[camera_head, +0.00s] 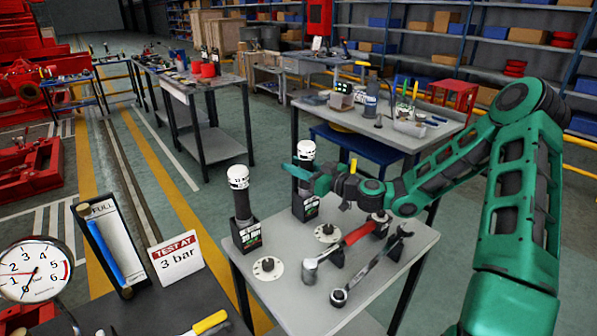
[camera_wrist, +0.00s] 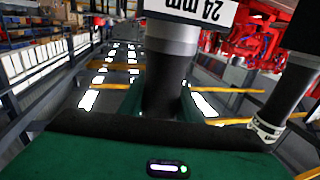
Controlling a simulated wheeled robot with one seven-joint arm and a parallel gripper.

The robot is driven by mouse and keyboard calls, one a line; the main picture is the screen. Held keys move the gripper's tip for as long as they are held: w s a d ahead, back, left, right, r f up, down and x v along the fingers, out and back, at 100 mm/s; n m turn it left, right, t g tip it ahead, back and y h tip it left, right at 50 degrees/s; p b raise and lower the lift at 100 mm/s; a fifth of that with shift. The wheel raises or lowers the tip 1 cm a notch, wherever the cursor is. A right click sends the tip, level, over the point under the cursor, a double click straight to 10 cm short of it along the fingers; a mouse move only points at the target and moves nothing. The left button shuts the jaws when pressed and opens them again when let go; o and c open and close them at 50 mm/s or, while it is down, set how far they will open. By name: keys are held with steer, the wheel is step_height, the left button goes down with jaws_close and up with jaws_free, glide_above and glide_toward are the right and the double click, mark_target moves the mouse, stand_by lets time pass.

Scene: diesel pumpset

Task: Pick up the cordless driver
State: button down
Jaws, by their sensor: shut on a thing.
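Two cordless drivers stand upright with their battery ends down, each with a dark body and white top. The left one (camera_head: 239,178) stands near the left edge of the grey table (camera_head: 330,288). The other driver (camera_head: 305,151) is farther back and to the right. My gripper (camera_head: 305,174) reaches in from the right and is shut on this rear driver's dark handle, below its white top. In the wrist view, the held driver (camera_wrist: 168,85) sits between the green fingers, under a label reading 24 mm upside down. Its battery base appears to be at the tabletop; any gap is unclear.
Two round white discs (camera_head: 268,268) lie on the table in front of the drivers. The other driver also shows in the wrist view (camera_wrist: 290,85), close on the right.

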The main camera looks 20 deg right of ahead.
step_height(320, 180, up, 18)
stand_by(0.6)
steer(key=c, duration=1.9)
jaws_free()
jaws_close()
